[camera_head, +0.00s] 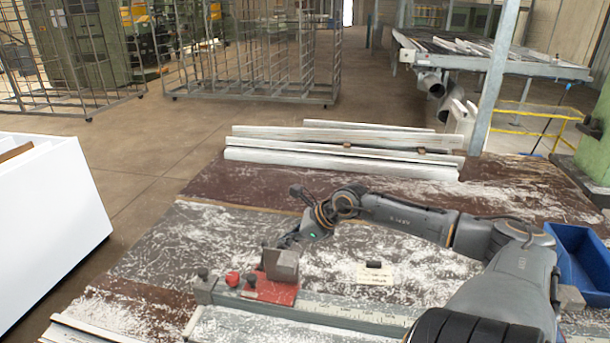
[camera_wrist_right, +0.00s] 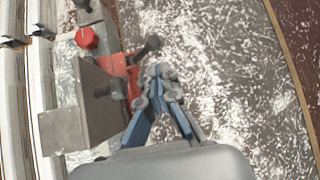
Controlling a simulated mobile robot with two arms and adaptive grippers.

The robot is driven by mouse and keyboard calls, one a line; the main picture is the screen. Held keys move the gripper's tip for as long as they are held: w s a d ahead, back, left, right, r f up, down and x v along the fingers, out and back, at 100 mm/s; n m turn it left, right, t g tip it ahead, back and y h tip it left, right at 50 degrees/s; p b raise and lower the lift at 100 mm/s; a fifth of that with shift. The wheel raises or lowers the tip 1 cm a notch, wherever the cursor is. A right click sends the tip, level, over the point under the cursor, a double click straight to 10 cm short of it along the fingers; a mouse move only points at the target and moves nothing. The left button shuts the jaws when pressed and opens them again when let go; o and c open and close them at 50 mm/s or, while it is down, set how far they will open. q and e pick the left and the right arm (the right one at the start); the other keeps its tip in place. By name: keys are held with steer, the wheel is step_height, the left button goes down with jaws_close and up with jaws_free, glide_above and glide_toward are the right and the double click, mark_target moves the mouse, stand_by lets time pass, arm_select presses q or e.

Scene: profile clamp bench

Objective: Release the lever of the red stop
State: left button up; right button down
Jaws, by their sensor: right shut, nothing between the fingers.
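The red stop (camera_head: 270,291) sits on the pale scaled rail at the front of the bench, with a grey block (camera_head: 282,264) on it. A red knob (camera_head: 233,279) is at its left. In the right wrist view the red stop (camera_wrist_right: 118,66) shows beside the grey block (camera_wrist_right: 78,112). A dark-knobbed lever (camera_wrist_right: 148,47) sticks out from the red part towards the fingers. My right gripper (camera_wrist_right: 160,72) is shut and empty, its tips close beside the lever; I cannot tell whether they touch. In the head view the right gripper (camera_head: 284,243) is just behind the grey block. My left gripper is out of view.
White profiles (camera_head: 340,166) lie at the back of the bench. A small dark block (camera_head: 374,265) and a pale label (camera_head: 376,279) are right of the stop. A blue bin (camera_head: 582,262) stands at the right. The bench behind the stop is mostly clear.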

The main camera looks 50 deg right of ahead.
steer(key=v, duration=0.7)
steer(key=shift+s+r, duration=0.1)
steer(key=shift+r, duration=0.05)
stand_by(0.5)
